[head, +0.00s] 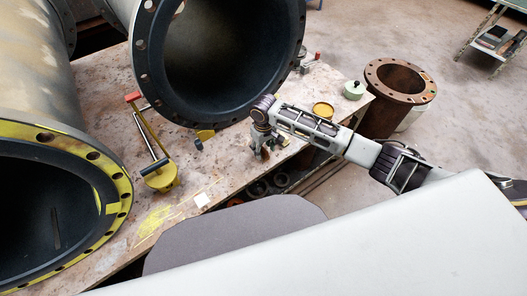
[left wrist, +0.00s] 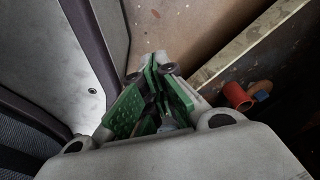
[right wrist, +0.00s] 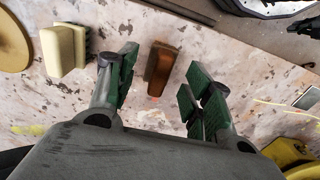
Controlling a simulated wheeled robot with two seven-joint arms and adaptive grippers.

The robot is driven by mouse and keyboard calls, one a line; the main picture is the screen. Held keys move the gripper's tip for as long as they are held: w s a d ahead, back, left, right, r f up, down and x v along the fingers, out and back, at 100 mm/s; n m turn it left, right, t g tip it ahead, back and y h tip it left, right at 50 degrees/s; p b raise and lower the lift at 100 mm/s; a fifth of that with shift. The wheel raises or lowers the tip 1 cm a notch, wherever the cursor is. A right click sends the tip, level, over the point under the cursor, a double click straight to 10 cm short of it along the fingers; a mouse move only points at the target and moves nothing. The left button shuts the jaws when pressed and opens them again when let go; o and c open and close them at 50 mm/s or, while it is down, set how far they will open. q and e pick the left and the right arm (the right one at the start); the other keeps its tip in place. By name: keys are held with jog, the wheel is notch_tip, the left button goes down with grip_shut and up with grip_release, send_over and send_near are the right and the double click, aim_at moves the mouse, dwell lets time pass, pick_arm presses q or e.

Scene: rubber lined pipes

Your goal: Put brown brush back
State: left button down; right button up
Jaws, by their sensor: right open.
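A brown brush (right wrist: 160,68) lies on the paint-stained worktable (right wrist: 100,25) in the right wrist view, seen in the gap between the fingers of my right gripper (right wrist: 161,62). The gripper is open, with its green pads well apart and nothing held. In the head view my right gripper (head: 262,144) points down over the table's front edge, and it mostly hides the brush there. My left gripper (left wrist: 156,72) shows only in its own wrist view. Its green-padded fingers come together at the tips, and nothing is seen held.
A cream block-like thing (right wrist: 62,48) with dark bristles stands left of the brush. A yellow tin (head: 323,109) and a pale green pot (head: 354,89) are further right. Large flanged pipes (head: 217,60) stand behind and left. A rusty pipe piece (head: 398,95) stands beyond the table's end.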

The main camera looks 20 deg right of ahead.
aim_at(263, 150)
notch_tip(263, 150, up, 7)
jog(key=shift+r+p, duration=0.2)
jog(key=shift+p, duration=0.25)
jog(key=shift+r, duration=0.6)
pick_arm(q)
jog(key=shift+s+a+f, duration=0.1)
jog(key=shift+s+a, duration=0.3)
jog(key=shift+s, duration=0.25)
jog(key=shift+s+a, duration=0.4)
jog(key=shift+s, duration=0.2)
jog(key=shift+w, duration=0.2)
pick_arm(e)
jog(key=shift+d, duration=0.1)
